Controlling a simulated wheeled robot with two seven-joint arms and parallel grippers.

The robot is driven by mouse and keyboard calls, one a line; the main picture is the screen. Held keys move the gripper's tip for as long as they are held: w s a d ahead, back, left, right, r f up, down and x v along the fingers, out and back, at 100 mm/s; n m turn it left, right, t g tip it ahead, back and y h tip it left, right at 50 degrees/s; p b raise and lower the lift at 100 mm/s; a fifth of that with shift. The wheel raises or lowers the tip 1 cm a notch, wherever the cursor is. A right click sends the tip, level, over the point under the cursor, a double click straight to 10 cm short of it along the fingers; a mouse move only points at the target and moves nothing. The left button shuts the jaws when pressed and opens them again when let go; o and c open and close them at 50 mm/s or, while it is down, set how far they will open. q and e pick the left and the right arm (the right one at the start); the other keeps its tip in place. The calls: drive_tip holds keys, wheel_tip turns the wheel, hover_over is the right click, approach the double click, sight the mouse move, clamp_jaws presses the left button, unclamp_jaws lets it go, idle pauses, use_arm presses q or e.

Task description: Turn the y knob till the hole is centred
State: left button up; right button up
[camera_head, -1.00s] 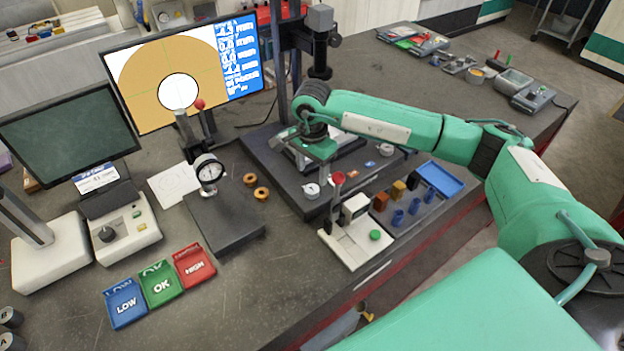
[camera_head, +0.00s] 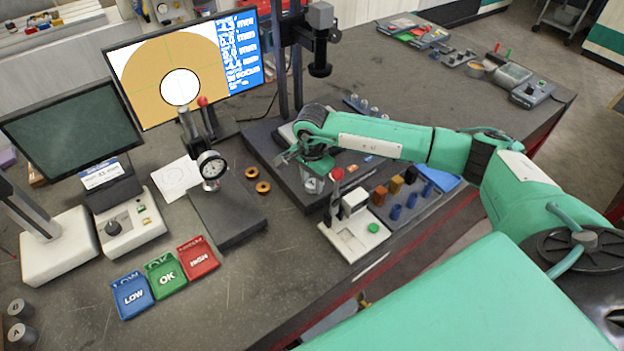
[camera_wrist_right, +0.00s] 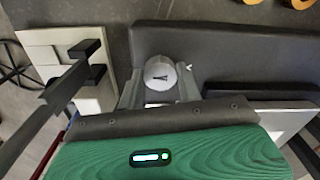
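The monitor (camera_head: 135,80) shows an orange disc with a white hole (camera_head: 180,87) and thin green cross lines. The hole sits a little low and right in the disc; its exact offset from the lines is too fine to tell. My right gripper (camera_head: 312,180) is low over the front knob of the dark stage. In the right wrist view the round pale knob (camera_wrist_right: 160,74) with a dark pointer mark lies between the grey fingertips. The fingers stand apart on either side of it; firm contact does not show. No y label is readable. My left gripper is not in view.
A beige device with a red-topped lever and green button (camera_head: 373,227) stands close in front of the gripper. A dial gauge stand (camera_head: 228,218) is to the left. LOW, OK and HIGH trays (camera_head: 165,275) lie front left. A dark column rises behind the stage.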

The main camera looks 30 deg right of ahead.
drive_tip(key=shift+f+m+b, duration=0.2)
drive_tip(key=shift+m+b, duration=0.3)
drive_tip(key=shift+b, duration=0.4)
drive_tip(key=m+b, duration=0.6)
drive_tip(key=b, duration=0.2)
drive_tip(key=shift+m, duration=0.4)
drive_tip(key=m+b, duration=0.2)
drive_tip(key=m, duration=0.1)
drive_tip(key=shift+w+r+b, duration=0.1)
drive_tip(key=shift+b, duration=0.25)
drive_tip(key=shift+r+m+b, duration=0.1)
drive_tip(key=shift+m+b, duration=0.6)
drive_tip(key=shift+m, duration=0.4)
drive_tip(key=shift+r, duration=0.1)
drive_tip(key=o, duration=1)
